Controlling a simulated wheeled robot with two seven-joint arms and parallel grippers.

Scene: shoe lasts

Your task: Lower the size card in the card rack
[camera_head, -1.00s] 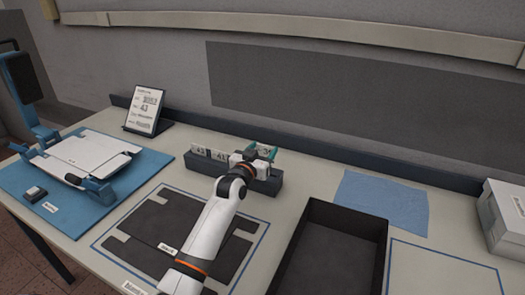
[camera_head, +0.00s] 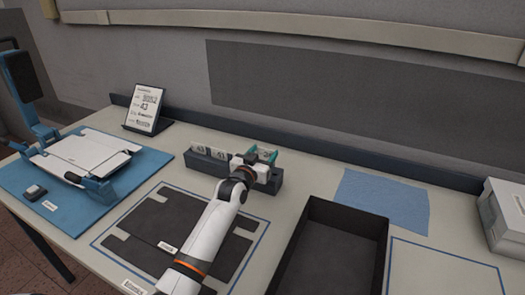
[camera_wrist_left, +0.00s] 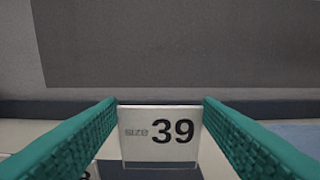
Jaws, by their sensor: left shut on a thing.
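My left gripper (camera_head: 262,154) is shut on a white size card (camera_head: 264,155) at the right part of the dark card rack (camera_head: 277,181). In the left wrist view the card (camera_wrist_left: 158,136) reads "SIZE 39" and stands upright between the green fingers of the gripper (camera_wrist_left: 160,125). Dark material shows below its lower edge; I cannot tell whether that edge is inside a slot. Other white cards (camera_head: 208,153) stand in the left part of the rack. My left arm hides the rack's middle front. My right gripper is not in view.
A display sign (camera_head: 144,108) stands at the back left, near a blue fixture (camera_head: 99,188).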

